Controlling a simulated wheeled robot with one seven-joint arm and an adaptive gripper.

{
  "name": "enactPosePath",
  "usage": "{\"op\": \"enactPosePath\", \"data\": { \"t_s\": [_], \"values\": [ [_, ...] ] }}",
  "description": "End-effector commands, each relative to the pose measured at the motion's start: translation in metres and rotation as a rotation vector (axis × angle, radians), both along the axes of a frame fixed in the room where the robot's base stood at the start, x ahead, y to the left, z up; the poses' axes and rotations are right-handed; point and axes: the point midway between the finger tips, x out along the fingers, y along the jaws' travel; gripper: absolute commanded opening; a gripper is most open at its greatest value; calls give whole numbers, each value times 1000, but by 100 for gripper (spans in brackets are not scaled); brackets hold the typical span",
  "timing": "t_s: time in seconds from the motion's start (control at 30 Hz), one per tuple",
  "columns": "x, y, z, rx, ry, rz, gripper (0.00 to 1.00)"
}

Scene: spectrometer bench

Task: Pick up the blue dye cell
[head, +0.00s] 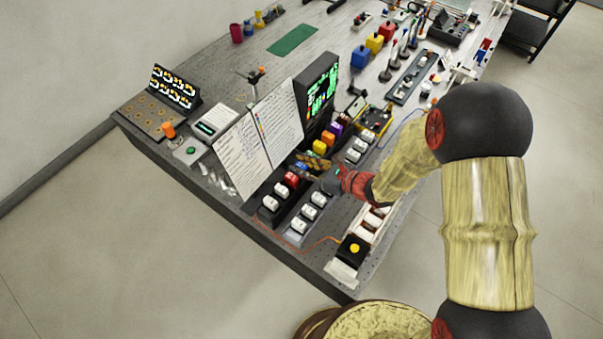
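A dark rack (263,217) of coloured dye cells runs along the bench between the propped written sheets and my arm. It holds white cells at the near end, then a red cell (291,180), with a yellow cell (319,147), an orange cell (327,138) and a purple cell (335,129) farther back. A small blue patch, probably the blue dye cell (302,166), shows between red and yellow, partly hidden. My gripper (313,174) is low beside this part of the rack. Its fingers are too small and dark to tell whether they are open or touching a cell.
Another rack (292,238) with white cells stands close on the right, and more white cells (354,155) lie behind my gripper. Written sheets (258,140) and a lit screen (322,90) stand left of the rack. A black box with a yellow button (354,250) is near the front edge.

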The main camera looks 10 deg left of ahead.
Motion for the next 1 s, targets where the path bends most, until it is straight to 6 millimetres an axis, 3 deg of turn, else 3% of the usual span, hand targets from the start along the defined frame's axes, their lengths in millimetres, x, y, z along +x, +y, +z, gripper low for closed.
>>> {"op": "enactPosePath", "data": {
  "t_s": [0.23, 0.67, 1.0],
  "values": [
    [1, 1, 0, 0, 0, -1, 25],
    [1, 1, 0, 0, 0, -1, 1],
    [1, 1, 2, 0, -2, -1, 0]
  ]
}}
